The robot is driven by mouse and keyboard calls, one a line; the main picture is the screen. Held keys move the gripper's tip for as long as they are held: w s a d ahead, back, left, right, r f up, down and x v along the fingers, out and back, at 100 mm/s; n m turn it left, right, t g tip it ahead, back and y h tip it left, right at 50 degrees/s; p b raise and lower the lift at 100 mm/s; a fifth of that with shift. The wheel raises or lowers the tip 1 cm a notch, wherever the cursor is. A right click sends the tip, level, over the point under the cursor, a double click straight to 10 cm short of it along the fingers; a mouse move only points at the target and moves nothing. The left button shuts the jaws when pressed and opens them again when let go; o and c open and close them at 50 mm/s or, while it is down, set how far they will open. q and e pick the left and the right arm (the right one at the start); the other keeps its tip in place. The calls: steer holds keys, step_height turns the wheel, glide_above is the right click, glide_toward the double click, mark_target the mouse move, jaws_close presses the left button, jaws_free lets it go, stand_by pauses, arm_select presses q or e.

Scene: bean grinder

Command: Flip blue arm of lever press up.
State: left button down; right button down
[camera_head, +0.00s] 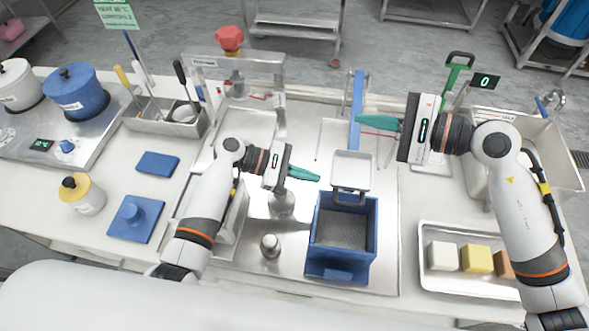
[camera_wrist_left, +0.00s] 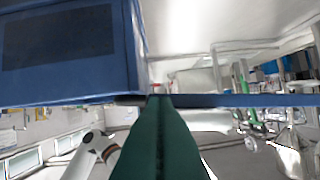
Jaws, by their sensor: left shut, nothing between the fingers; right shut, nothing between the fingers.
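The blue arm (camera_head: 356,108) is a long narrow bar at the back middle of the metal station, behind a pale tray (camera_head: 352,167). I cannot tell its exact tilt. A blue bar (camera_wrist_left: 245,100), likely the same arm, crosses the left wrist view just beyond the fingertips. My left gripper (camera_head: 317,179) is shut and empty, left of the pale tray and short of the arm; its green fingers fill the lower middle of the left wrist view (camera_wrist_left: 157,105). My right gripper (camera_head: 360,119) is shut and empty, its tips close to the arm's right side; contact is unclear.
A blue open box (camera_head: 312,240) with grey contents stands in front of the tray, large in the left wrist view (camera_wrist_left: 70,50). A metal tray (camera_head: 430,285) with blocks lies at right.

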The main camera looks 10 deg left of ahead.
arm_select(q)
steer(key=shift+x, duration=1.9)
steer(key=shift+s+r, duration=0.1)
steer(key=shift+r, duration=0.95)
arm_select(e)
steer(key=c, duration=1.5)
jaws_free()
steer(key=shift+o, duration=0.2)
